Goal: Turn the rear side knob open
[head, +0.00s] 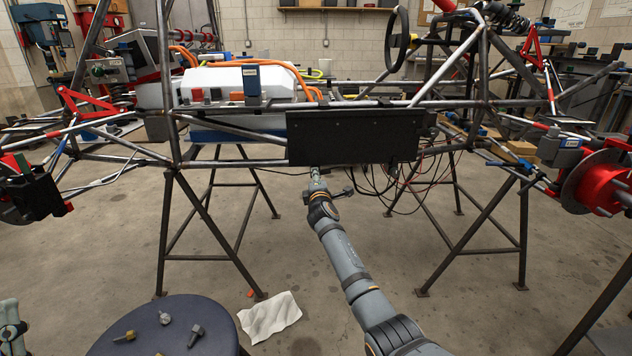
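The tube chassis (235,163) stands on dark trestles across the view. I cannot tell for sure which part is the rear side knob. A small dark green knob-like part (97,70) sits on a metal plate at the upper left of the chassis; its setting is too small to read. My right arm comes in from the lower right. Its gripper (317,172) is just under the lower edge of the black panel (352,140), far to the right of that knob-like part. The fingers are too small to tell open from shut.
A round dark stool (165,338) with several bolts stands at the lower left, beside a white cloth (269,317) on the floor. Loose cables (375,180) hang below the panel. Trestle legs (165,230) flank open floor. A steering wheel (389,42) is above right.

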